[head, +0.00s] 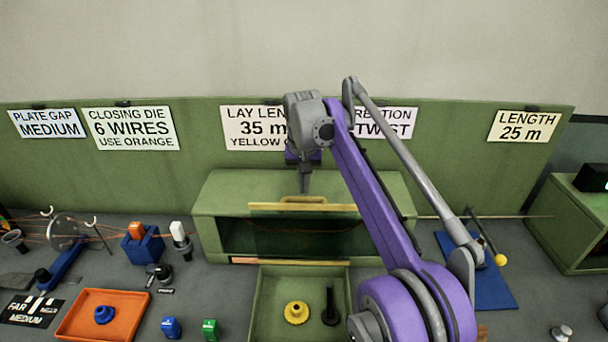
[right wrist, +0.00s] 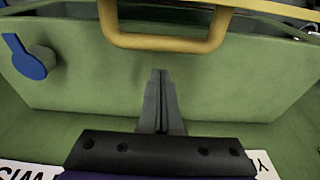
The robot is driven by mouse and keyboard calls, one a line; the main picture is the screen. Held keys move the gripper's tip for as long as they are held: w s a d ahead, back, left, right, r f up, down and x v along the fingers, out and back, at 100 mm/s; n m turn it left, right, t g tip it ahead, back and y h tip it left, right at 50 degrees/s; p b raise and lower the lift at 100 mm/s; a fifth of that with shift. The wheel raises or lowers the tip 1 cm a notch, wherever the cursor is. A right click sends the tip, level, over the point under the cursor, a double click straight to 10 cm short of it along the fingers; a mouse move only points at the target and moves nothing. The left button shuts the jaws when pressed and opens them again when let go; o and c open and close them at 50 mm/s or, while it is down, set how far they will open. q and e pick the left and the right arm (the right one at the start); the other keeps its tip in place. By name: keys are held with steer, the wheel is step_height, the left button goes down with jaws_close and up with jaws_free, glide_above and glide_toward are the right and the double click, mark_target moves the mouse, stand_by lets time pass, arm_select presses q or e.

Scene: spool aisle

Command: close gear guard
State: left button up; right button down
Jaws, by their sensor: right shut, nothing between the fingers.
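The gear guard's yellow-edged bar with its raised loop handle (head: 303,199) runs across the top front of the green gear housing (head: 225,188). Below the bar the housing front shows a dark opening (head: 300,238), so the guard looks open. My right gripper (head: 305,188) points down over the housing top, just behind the handle. In the right wrist view its fingers (right wrist: 160,75) are together and empty, close to the yellow handle (right wrist: 165,42) but apart from it in the picture. Whether they touch the green surface I cannot tell. My left gripper is not in view.
A green tray (head: 258,318) holds a yellow gear (head: 296,313) and a dark peg. An orange tray (head: 75,325) with a blue part lies left. Signs hang on the green back panel (head: 200,180). My purple right arm covers the right of the housing. A blue knob (right wrist: 28,60) shows in the wrist view.

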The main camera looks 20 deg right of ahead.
steer(key=shift+s+a+r, duration=0.15)
steer(key=shift+s+a, duration=0.15)
steer(key=shift+s, duration=0.25)
steer(key=shift+s+a+r, duration=0.15)
steer(key=shift+s+a, duration=0.15)
steer(key=shift+s, duration=0.25)
steer(key=shift+a, duration=0.1)
